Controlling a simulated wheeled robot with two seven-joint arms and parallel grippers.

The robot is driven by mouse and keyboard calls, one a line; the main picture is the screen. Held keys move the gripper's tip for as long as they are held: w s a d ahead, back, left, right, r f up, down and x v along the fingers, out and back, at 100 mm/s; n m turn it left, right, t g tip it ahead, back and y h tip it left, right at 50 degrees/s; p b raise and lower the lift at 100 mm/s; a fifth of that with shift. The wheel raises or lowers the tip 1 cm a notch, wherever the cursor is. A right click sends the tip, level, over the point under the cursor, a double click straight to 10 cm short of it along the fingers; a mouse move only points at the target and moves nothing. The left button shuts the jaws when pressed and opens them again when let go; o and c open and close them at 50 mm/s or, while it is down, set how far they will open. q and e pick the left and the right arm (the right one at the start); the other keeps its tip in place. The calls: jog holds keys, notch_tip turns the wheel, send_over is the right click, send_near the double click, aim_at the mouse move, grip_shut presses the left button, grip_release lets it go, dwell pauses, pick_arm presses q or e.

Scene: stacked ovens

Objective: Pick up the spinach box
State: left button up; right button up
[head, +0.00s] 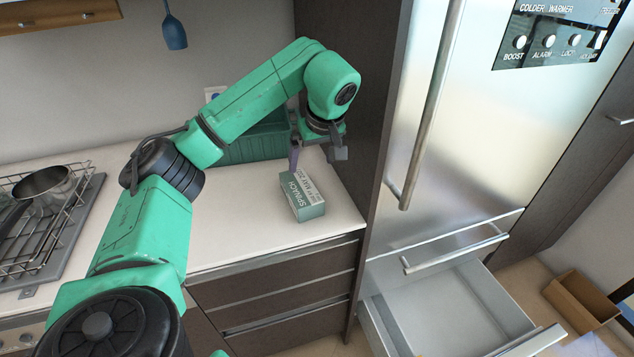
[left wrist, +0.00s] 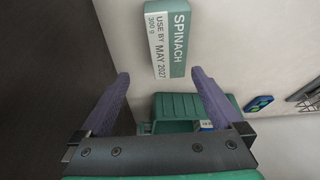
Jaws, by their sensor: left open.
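The spinach box (head: 303,196) is a small green and white carton lying on the white counter near its right end, with its label readable. It also shows at the top of the left wrist view (left wrist: 168,40), beyond the fingertips. My left gripper (head: 315,155) is above the counter, just behind the box in the head view. Its two purple fingers in the left wrist view (left wrist: 160,84) are spread apart with nothing between them, and they do not appear to touch the box. My right gripper is not in view.
A green crate (head: 250,140) stands on the counter against the wall, behind my left arm. A tall dark panel (head: 345,80) and the steel fridge (head: 465,120) rise at the right. A lower drawer (head: 450,315) is open. A pot (head: 45,186) sits in a wire rack at left.

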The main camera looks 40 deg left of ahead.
aim_at(301, 186)
pick_arm(q)
jog(key=f, duration=0.1)
jog(key=s+a+f, duration=0.1)
jog(key=s, duration=0.1)
jog(key=shift+s+a+f+p, duration=0.1)
jog(key=shift+a+f+p, duration=0.15)
jog(key=shift+f+p, duration=0.15)
jog(key=x, duration=0.3)
jog(key=shift+s, duration=0.1)
jog(key=p+x, duration=0.1)
jog(key=x, duration=0.2)
jog(key=w+p+x, duration=0.1)
jog(key=x, duration=0.1)
jog(key=shift+w+a+f, duration=0.15)
jog(key=shift+f, duration=0.1)
jog(key=shift+a+f, duration=0.1)
jog(key=shift+f, duration=0.1)
jog(key=shift+c, duration=0.9)
jog(key=c, duration=1.3)
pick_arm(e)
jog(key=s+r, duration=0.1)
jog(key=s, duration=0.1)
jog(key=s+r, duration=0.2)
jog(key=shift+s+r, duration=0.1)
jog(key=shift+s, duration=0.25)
